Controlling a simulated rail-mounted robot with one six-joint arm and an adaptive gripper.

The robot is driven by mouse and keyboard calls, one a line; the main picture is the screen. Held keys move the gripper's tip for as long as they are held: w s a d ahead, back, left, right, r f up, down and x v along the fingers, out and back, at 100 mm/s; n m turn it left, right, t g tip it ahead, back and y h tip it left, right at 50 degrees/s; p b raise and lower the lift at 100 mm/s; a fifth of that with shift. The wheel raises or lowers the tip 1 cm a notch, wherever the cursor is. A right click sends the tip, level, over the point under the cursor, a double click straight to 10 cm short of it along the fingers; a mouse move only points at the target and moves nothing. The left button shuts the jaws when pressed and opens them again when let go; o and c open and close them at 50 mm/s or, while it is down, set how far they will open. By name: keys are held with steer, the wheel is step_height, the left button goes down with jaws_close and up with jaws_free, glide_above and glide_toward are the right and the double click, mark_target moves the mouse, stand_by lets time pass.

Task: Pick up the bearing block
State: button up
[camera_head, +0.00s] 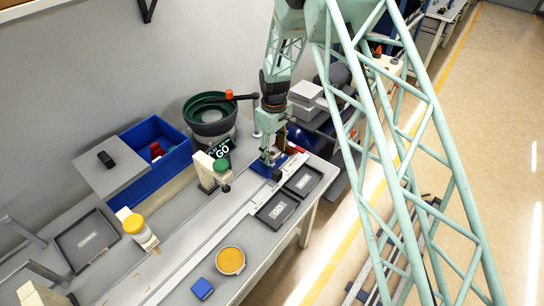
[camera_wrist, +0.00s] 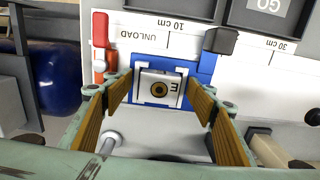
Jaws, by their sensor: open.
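The bearing block (camera_wrist: 172,77) is a small silver-grey block with a dark-centred brass ring and a letter on its face. It sits in a blue fixture (camera_wrist: 206,68) by the "UNLOAD" mark in the wrist view. My gripper (camera_wrist: 160,98) is open, with its brown-padded fingers to the left and right of the block; I see no contact. In the head view my gripper (camera_head: 269,156) is over the blue fixture (camera_head: 262,170) at the far end of the rail, and the block is hidden or too small to make out there.
A red clamp-like part (camera_wrist: 99,38) stands left of the fixture and a dark grey knob (camera_wrist: 219,41) right of it. Dark trays (camera_head: 277,209) lie beside the rail. A green bowl feeder (camera_head: 209,113), a blue bin (camera_head: 160,180) and an orange-topped round dish (camera_head: 231,260) are nearby.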

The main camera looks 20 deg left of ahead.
mark_target(274, 154)
steer(key=c, duration=1.1)
steer(key=shift+r, duration=0.1)
steer(key=shift+c, duration=0.2)
step_height(274, 154, up, 10)
stand_by(0.3)
stand_by(0.5)
